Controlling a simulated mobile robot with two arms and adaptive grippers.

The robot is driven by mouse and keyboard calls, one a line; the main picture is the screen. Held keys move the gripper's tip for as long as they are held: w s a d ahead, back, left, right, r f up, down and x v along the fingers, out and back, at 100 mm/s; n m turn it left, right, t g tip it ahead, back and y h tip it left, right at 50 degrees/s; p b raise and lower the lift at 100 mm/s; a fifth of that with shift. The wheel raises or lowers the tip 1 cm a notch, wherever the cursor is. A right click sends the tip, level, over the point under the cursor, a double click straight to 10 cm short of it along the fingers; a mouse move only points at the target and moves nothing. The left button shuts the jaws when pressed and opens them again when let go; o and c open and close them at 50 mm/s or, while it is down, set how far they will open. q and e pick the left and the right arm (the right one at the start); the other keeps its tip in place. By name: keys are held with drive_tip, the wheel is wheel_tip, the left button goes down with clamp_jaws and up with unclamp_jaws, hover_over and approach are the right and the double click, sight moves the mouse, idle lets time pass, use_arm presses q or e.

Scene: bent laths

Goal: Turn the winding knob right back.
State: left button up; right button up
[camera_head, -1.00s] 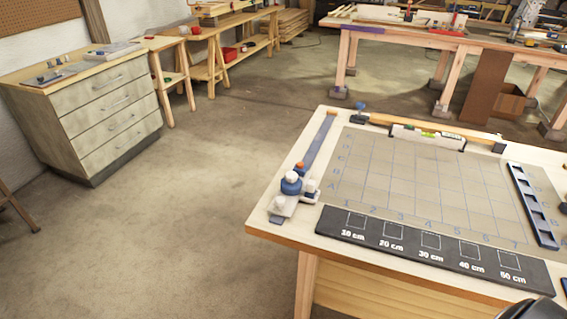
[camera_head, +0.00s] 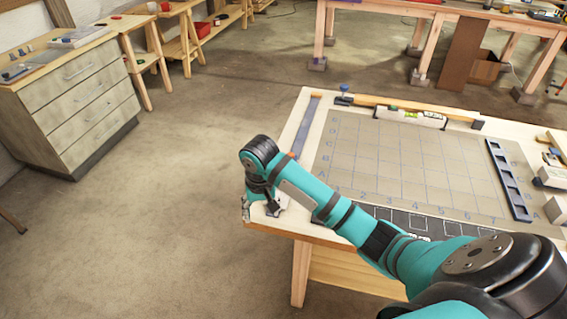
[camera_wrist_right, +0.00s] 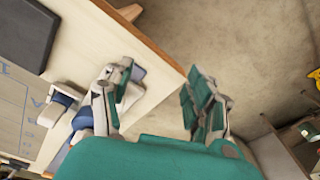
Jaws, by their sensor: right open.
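The winding device sits at the near left corner of the table. In the head view my right arm hides its blue and white knob, and only its blue rail (camera_head: 305,125) shows beyond the arm. In the right wrist view, blue and white parts of the device (camera_wrist_right: 66,98) show left of my gripper, partly covered by one finger; I cannot tell which part is the knob. My right gripper (camera_head: 262,207) is at that corner, pointing down; in the wrist view its fingers (camera_wrist_right: 160,78) are wide apart with nothing between them. My left gripper is not in view.
A grid mat (camera_head: 400,160) covers the table middle, with a black marked strip (camera_wrist_right: 25,32) along the front. A spirit level (camera_head: 410,115) lies at the back and a blue slotted tray (camera_head: 508,180) at the right. Open floor (camera_head: 190,190) lies left of the table.

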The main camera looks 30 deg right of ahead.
drive_tip(key=w+d+r+m+g, duration=0.1)
drive_tip(key=w+d+r+m, duration=0.4)
drive_tip(key=d+r, duration=0.3)
drive_tip(key=w+d+r+m, duration=0.4)
drive_tip(key=d+r, duration=0.2)
drive_tip(key=r, duration=0.5)
drive_tip(key=f, duration=0.5)
drive_tip(key=f+p, duration=0.1)
drive_tip(key=f, duration=0.5)
drive_tip(key=f+p, duration=0.1)
drive_tip(key=f, duration=0.5)
drive_tip(key=shift+w+a+f, duration=0.1)
drive_tip(key=shift+a, duration=0.2)
